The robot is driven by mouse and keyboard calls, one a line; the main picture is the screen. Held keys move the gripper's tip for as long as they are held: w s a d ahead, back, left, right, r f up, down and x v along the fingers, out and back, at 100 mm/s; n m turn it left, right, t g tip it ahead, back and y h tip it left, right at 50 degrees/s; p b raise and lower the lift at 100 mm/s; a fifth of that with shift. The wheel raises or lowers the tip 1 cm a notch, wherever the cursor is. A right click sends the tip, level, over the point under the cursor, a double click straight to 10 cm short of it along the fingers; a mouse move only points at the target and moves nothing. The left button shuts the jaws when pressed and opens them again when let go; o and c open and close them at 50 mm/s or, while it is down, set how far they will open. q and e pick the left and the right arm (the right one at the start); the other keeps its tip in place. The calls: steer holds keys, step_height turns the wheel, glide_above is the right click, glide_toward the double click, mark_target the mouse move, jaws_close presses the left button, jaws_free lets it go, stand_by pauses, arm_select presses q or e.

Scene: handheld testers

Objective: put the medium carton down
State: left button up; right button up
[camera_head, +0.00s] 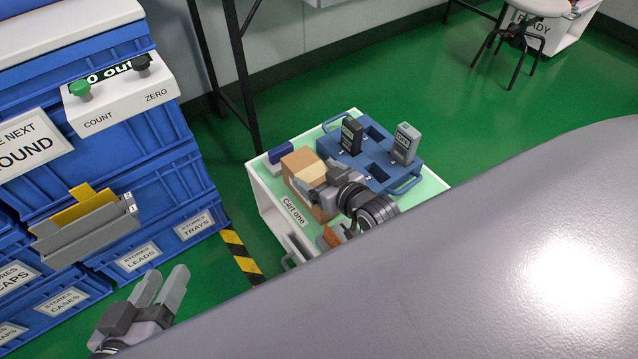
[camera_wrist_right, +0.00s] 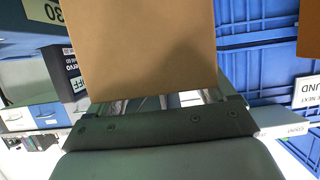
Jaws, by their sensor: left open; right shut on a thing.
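The medium carton (camera_head: 302,163) is a plain tan box at the left part of the cart's top in the head view. My right gripper (camera_head: 319,187) is shut on it, and my wrist hides part of its right side. In the right wrist view the carton (camera_wrist_right: 140,45) fills the upper middle, between the jaws (camera_wrist_right: 160,102). I cannot tell whether its underside touches the cart top. My left gripper (camera_head: 164,287) is open and empty, low at the left, in front of the blue crates.
The cart (camera_head: 432,186) has a pale green top. On it are a blue tray (camera_head: 378,170) with a black tester (camera_head: 351,136) and a grey tester (camera_head: 405,143), and a small blue box (camera_head: 281,153). Blue crates (camera_head: 130,180) stack at the left. My grey body covers the lower right.

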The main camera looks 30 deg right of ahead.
steer(key=shift+f, duration=0.8)
steer(key=shift+r, duration=0.1)
steer(key=o, duration=1.4)
